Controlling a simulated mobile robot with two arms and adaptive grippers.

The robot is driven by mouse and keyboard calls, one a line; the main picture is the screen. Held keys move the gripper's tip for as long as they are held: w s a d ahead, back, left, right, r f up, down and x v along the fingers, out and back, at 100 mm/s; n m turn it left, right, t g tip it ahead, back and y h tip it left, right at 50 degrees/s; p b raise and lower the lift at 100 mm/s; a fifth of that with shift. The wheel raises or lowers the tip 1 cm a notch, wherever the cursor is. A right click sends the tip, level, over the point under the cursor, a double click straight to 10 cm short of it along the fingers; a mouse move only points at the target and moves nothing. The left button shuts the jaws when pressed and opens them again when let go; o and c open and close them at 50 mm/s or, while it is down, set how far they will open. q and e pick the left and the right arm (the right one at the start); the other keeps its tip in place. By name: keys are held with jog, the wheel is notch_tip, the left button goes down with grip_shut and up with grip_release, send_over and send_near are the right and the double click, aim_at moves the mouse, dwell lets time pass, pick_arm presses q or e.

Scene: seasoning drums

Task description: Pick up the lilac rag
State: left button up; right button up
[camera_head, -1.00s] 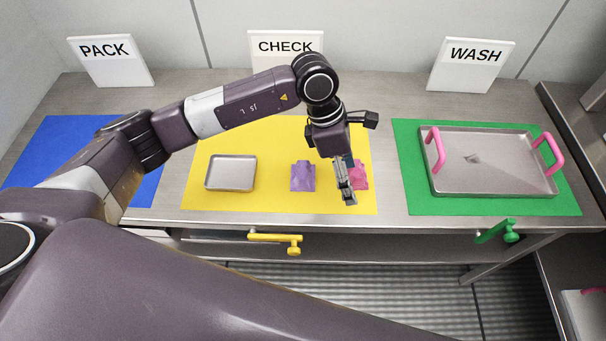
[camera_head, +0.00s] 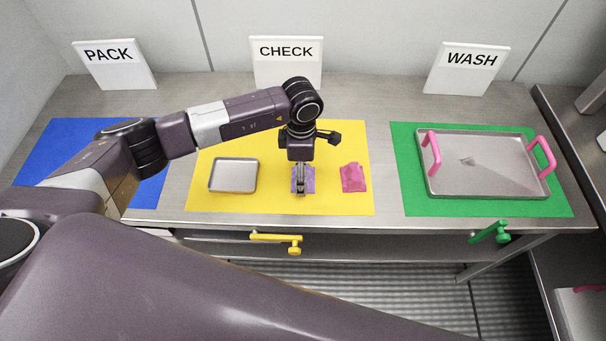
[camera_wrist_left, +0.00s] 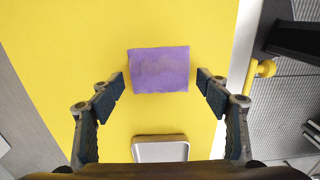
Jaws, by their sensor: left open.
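The lilac rag (camera_head: 310,181) lies on the yellow mat (camera_head: 272,204) between a small metal tray and a pink rag. My left gripper (camera_head: 301,190) is over the lilac rag and hides part of it in the head view. In the left wrist view the lilac rag (camera_wrist_left: 159,69) lies flat ahead, centred between the two open fingers of my left gripper (camera_wrist_left: 160,84). The fingers are apart with nothing between them. My right gripper does not show in any view.
The small metal tray (camera_head: 233,175) is left of the rag, and the pink rag (camera_head: 353,178) is right of it. A large tray with pink handles (camera_head: 488,178) stands on the green mat (camera_head: 404,190). A blue mat (camera_head: 60,140) is at left. A yellow drawer handle (camera_head: 275,238) juts out in front.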

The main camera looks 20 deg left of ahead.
pick_arm(q)
jog(key=c, duration=1.4)
jog(key=shift+o, duration=0.2)
jog(key=shift+r, duration=0.1)
notch_tip(320, 180, up, 20)
jog(key=b, duration=0.4)
jog(key=shift+b, duration=0.4)
jog(key=o, duration=0.6)
jog(key=c, duration=0.4)
jog(key=shift+d+f, duration=0.1)
jog(key=shift+f, duration=0.1)
